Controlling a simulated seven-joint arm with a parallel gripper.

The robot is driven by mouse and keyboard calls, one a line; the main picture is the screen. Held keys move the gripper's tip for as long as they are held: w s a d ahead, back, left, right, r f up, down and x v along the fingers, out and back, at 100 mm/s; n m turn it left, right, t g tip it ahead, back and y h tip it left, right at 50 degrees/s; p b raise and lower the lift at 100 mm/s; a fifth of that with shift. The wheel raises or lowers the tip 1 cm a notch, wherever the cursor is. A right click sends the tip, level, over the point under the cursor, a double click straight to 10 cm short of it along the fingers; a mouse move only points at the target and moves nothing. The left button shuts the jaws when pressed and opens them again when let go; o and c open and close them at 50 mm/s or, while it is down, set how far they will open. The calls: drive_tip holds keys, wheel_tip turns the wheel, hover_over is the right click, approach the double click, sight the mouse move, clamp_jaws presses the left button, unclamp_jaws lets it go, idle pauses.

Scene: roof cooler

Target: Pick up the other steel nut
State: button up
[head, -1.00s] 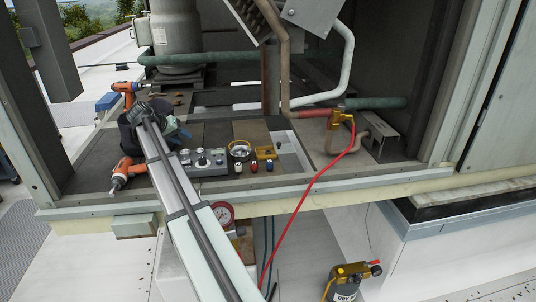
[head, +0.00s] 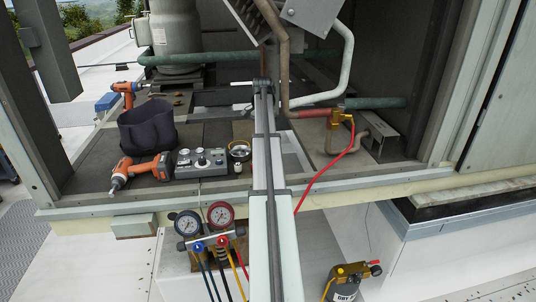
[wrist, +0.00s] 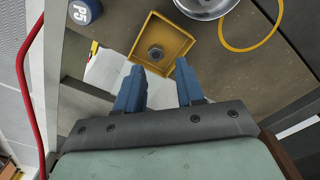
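One steel nut (wrist: 155,53) lies in a square yellow tray (wrist: 187,46) in the wrist view. My gripper (wrist: 160,78) is open, its two blue fingers apart with nothing between them. The fingertips are just short of the tray's near edge in the picture; their height above it is hard to tell. In the head view my arm covers the tray and nut, and the fingers cannot be made out. A dark open pouch (head: 147,130) stands at the left of the deck; its inside is too dark to read.
A steel bowl (wrist: 205,5), a yellow ring (wrist: 252,24) and a blue cap marked P5 (wrist: 84,11) are close to the tray. A grey control box (head: 201,163) and an orange drill (head: 140,171) lie left of my arm. A gauge manifold (head: 208,232) hangs in front.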

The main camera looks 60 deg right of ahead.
drive_tip(key=shift+s+d+f, duration=0.1)
drive_tip(key=shift+s+d, duration=0.3)
drive_tip(key=shift+s, duration=0.1)
drive_tip(key=shift+f, duration=3.65)
clamp_jaws()
